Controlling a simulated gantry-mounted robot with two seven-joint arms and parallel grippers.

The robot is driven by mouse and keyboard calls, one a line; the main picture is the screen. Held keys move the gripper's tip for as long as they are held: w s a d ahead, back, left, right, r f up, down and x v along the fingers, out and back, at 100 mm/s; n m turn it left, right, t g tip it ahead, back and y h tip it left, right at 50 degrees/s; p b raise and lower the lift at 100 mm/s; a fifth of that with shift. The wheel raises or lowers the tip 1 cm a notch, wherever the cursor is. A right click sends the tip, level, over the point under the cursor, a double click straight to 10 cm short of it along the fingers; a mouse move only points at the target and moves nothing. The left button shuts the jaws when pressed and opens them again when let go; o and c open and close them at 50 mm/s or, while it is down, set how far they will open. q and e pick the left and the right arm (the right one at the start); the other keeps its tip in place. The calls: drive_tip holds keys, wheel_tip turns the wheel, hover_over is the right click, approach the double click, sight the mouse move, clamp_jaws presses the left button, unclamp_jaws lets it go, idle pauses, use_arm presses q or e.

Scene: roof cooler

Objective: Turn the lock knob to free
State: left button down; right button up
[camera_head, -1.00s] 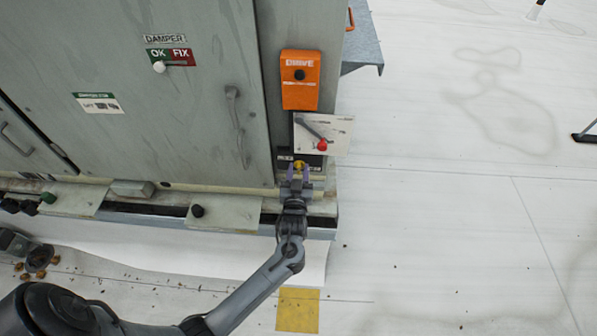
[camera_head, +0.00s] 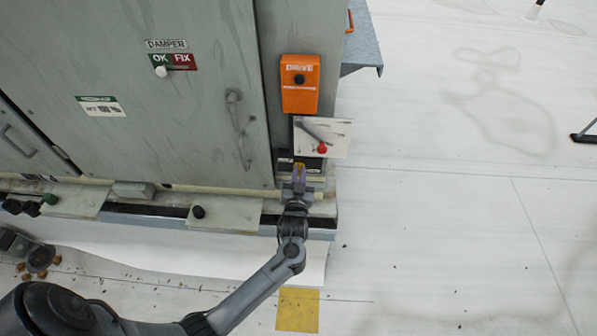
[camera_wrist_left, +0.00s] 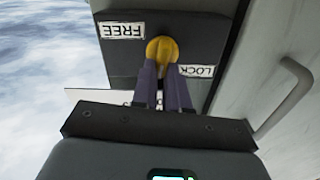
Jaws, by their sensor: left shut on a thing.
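The lock knob (camera_wrist_left: 162,48) is yellow and sits on a dark plate (camera_wrist_left: 120,60) with a FREE label (camera_wrist_left: 122,31) and a LOCK label (camera_wrist_left: 197,71), which read upside down in the left wrist view. In the head view the knob (camera_head: 299,166) is a small yellow spot low on the cabinet's right column. My left gripper (camera_head: 299,174) reaches it from below, its purple fingers shut on the knob. In the left wrist view the fingers (camera_wrist_left: 163,70) are close together at the knob, covering its near part. My right gripper does not show.
Above the knob are a white panel with a red-tipped lever (camera_head: 322,147) and an orange DRIVE box (camera_head: 300,84). The cabinet door handle (camera_head: 238,125) is to the left. The pale roof to the right (camera_head: 450,230) is mostly clear.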

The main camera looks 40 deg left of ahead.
use_arm(q)
drive_tip(key=shift+w+d+f+m+p, duration=0.2)
drive_tip(key=shift+m+p, duration=1.05)
drive_tip(key=shift+m, duration=1.4)
drive_tip(key=shift+w+d+f+m+p, duration=0.2)
drive_tip(key=shift+m+p, duration=1.1)
drive_tip(key=shift+m, duration=1.4)
drive_tip(key=shift+d+f+m+p, duration=0.1)
drive_tip(key=shift+f+m+p, duration=0.15)
drive_tip(key=shift+m+p, duration=1.7)
drive_tip(key=shift+m+b, duration=0.7)
drive_tip(key=shift+m, duration=0.2)
drive_tip(key=c, duration=1.1)
unclamp_jaws()
drive_tip(key=shift+c, duration=0.2)
